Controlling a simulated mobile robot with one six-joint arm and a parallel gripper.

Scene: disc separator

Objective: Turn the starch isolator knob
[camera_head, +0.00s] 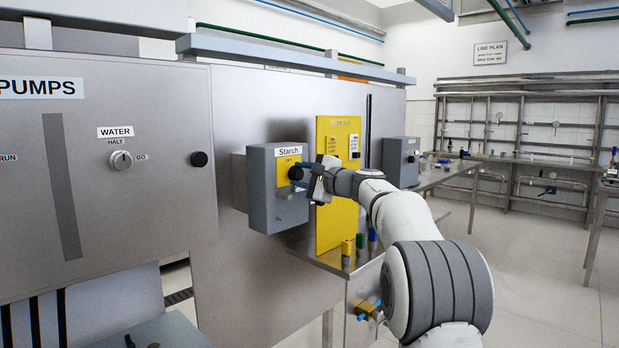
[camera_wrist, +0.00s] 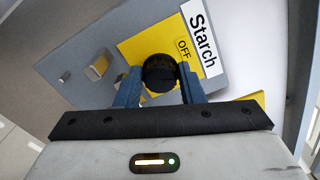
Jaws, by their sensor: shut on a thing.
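The starch isolator box (camera_head: 268,212) is a grey box on the steel cabinet, with a white "Starch" label and a yellow plate. Its black round knob (camera_head: 295,173) sits on the yellow plate, partly hidden by my gripper (camera_head: 308,184) in the head view. In the wrist view the knob (camera_wrist: 159,73) is between the two blue fingertips of my gripper (camera_wrist: 160,88), which are shut on it. The word "OFF" (camera_wrist: 183,47) shows beside the knob, close to the "Starch" label (camera_wrist: 203,38). The knob's pointer is too dark to read.
A steel cabinet (camera_head: 168,215) with a small "WATER" knob (camera_head: 121,160) stands at left. A yellow panel (camera_head: 337,225) is just behind my gripper. Small coloured caps (camera_head: 360,240) stand on a ledge below. Another grey box (camera_head: 401,160) is at right. Floor at right is clear.

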